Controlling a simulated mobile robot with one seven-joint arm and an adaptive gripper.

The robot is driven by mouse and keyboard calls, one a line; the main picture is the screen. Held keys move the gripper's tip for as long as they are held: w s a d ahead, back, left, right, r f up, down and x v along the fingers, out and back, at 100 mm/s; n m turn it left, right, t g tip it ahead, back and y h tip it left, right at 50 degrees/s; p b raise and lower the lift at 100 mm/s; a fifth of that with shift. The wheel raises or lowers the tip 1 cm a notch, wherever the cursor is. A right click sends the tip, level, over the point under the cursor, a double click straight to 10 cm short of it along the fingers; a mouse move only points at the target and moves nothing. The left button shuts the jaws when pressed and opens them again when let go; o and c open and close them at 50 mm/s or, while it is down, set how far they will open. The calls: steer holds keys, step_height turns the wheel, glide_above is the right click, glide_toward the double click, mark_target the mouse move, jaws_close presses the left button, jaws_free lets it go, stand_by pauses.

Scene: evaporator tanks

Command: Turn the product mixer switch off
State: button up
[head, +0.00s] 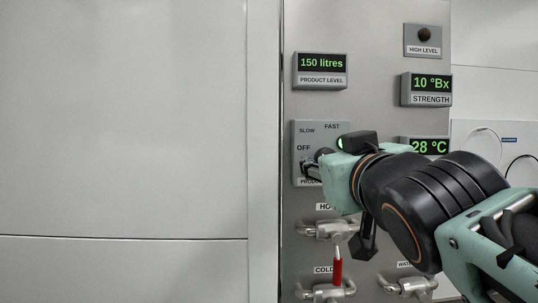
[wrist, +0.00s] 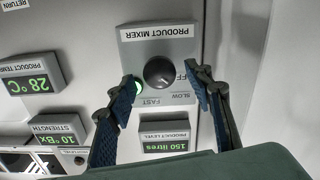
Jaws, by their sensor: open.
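The product mixer switch is a round black knob (wrist: 159,72) on a grey plate (wrist: 130,42). The wrist view shows its PRODUCT MIXER, OFF, SLOW and FAST markings upside down. My gripper (wrist: 162,76) is open, with one finger on each side of the knob and visible gaps between. A lit green lamp (wrist: 137,87) on the plate is partly covered by the left finger. In the head view my gripper (head: 312,166) is in front of the plate (head: 300,133) and hides most of the knob. I cannot tell which marking the knob points at.
Product level (head: 321,70), strength (head: 427,89) and temperature (head: 424,146) displays stand out from the panel around the switch. Below are valves, one with a red handle (head: 338,268). A plain pale wall (head: 120,120) fills the left.

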steer(key=shift+w, duration=0.8)
steer(key=c, duration=1.1)
steer(key=shift+c, duration=0.2)
steer(key=n+b, duration=0.5)
steer(key=n, duration=0.4)
steer(key=shift+f, duration=0.1)
